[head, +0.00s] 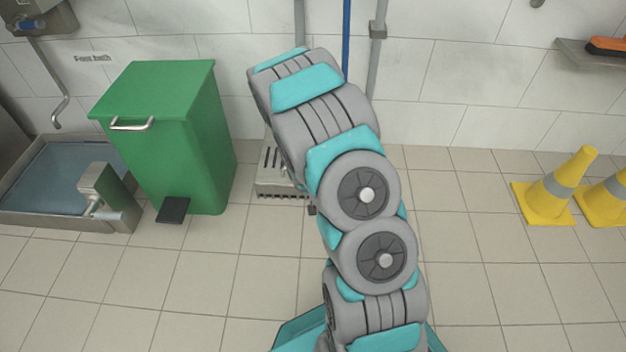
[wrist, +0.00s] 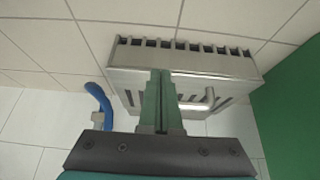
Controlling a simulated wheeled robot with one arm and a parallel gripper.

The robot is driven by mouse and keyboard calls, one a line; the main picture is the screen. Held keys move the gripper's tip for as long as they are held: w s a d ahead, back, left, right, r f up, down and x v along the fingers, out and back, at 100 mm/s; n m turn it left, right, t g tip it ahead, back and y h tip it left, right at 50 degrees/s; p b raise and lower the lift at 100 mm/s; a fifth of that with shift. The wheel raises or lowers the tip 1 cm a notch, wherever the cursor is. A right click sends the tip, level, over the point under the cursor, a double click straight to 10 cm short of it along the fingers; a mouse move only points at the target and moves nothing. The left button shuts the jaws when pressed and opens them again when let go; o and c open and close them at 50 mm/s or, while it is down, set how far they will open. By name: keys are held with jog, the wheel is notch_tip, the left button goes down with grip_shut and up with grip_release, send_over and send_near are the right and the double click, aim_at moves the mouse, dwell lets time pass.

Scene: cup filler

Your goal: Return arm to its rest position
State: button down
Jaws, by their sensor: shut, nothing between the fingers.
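My arm, grey with teal covers, stands in the middle of the head view and reaches up and away toward the tiled wall. My gripper is hidden behind the arm in the head view. In the wrist view my gripper (wrist: 161,84) is shut, with its two dark green fingers together and nothing between them. The fingers point at a metal box with slots (wrist: 185,65). I cannot tell whether they touch it. In the head view part of this box (head: 277,178) shows low at the wall, left of my arm.
A green pedal bin (head: 165,140) stands left of my arm. A foot bath (head: 45,185) lies farther left. Yellow cones (head: 555,188) stand at the right. A blue pipe (head: 346,40) runs down the wall behind my arm. The tiled floor (head: 490,270) right of my arm is clear.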

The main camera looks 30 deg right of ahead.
jog(key=s+a+f, duration=0.2)
jog(key=s+a, duration=0.1)
jog(key=s, duration=0.2)
